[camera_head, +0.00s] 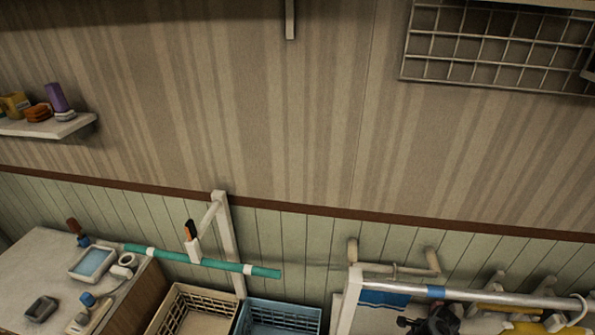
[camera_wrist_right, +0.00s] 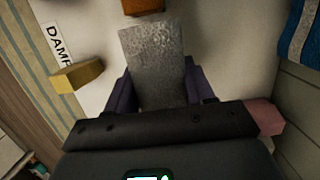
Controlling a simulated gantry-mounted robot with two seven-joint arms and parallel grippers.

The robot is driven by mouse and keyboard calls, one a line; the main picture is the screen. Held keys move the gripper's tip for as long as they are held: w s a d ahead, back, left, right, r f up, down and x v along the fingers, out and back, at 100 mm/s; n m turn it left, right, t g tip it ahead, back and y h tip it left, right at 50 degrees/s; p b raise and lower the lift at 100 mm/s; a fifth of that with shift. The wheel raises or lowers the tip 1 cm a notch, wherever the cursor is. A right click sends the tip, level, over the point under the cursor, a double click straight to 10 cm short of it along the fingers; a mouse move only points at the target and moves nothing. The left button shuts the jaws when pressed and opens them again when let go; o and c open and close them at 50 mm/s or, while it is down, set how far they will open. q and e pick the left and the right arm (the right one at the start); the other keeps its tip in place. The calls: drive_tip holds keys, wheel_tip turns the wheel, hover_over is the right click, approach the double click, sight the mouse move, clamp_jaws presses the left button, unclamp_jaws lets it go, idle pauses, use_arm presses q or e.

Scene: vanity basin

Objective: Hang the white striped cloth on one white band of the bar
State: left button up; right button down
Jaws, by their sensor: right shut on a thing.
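The teal bar (camera_head: 205,262) runs across the left-centre of the head view and carries several white bands, one (camera_head: 247,268) near its right end. No cloth hangs on it. In the right wrist view my right gripper (camera_wrist_right: 160,82) is shut on a grey-white textured piece (camera_wrist_right: 152,55), which sticks out between its dark fingers. It looks like cloth, but I cannot make out stripes. A dark shape (camera_head: 437,320) under the silver rail may be my right gripper, partly cut off by the frame edge. My left gripper is not in view.
A silver rail (camera_head: 470,298) with a blue band stands at right, near a blue cloth (camera_head: 385,299). Cream (camera_head: 190,310) and blue (camera_head: 280,317) baskets stand below the teal bar. A black-and-orange item in a white holder (camera_head: 194,250) is at the bar. Yellow block (camera_wrist_right: 78,76) lies beside the gripper.

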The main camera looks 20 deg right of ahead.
drive_tip(key=shift+f+b, duration=0.6)
drive_tip(key=shift+f, duration=0.05)
drive_tip(key=shift+r, duration=0.1)
